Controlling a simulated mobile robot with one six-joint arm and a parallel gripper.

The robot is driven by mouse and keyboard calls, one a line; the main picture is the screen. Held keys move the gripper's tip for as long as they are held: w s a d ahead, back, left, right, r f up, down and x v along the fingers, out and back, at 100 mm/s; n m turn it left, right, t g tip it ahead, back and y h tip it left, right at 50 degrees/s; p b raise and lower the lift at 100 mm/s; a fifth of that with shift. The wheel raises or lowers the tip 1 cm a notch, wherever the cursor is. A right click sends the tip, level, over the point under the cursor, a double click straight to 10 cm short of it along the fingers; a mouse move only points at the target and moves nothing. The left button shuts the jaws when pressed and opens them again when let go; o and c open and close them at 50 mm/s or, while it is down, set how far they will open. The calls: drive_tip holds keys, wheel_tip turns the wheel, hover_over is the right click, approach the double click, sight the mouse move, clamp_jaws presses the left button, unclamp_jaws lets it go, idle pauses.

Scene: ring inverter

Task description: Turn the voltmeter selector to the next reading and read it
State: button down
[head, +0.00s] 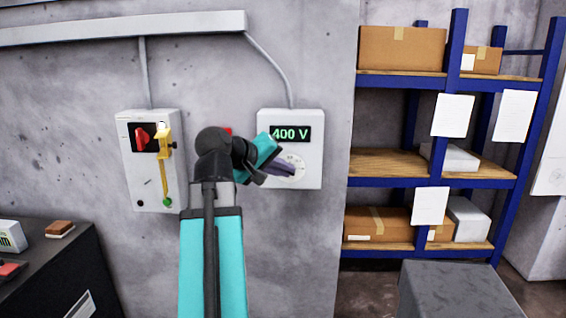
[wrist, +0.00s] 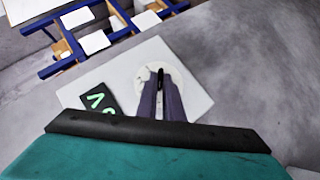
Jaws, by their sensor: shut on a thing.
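The voltmeter box (head: 313,150) is a pale grey box on the concrete wall. Its black display (head: 290,134) reads 400 V in green. Its round white selector dial (head: 298,166) is below the display, partly covered by my gripper (head: 292,171). In the wrist view, my gripper (wrist: 165,76) has its two purple-grey fingers close together over the dial plate (wrist: 144,72). They are shut on the small selector knob, which is mostly hidden between them. The display (wrist: 100,99) also shows in the wrist view, turned and partly cut off by my wrist.
A switch box (head: 130,180) with a red rotary handle (head: 142,136) and a yellow part (head: 162,135) hangs to the left. A blue shelf rack (head: 458,60) with cartons stands right. A dark bench (head: 70,262) is at lower left, a grey box (head: 455,285) at lower right.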

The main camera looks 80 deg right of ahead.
drive_tip(key=shift+d+r, duration=0.1)
idle(0.3)
drive_tip(key=c, duration=1.9)
unclamp_jaws()
drive_tip(key=v, duration=1.3)
drive_tip(key=shift+a+r, duration=0.2)
drive_tip(key=shift+a, duration=0.1)
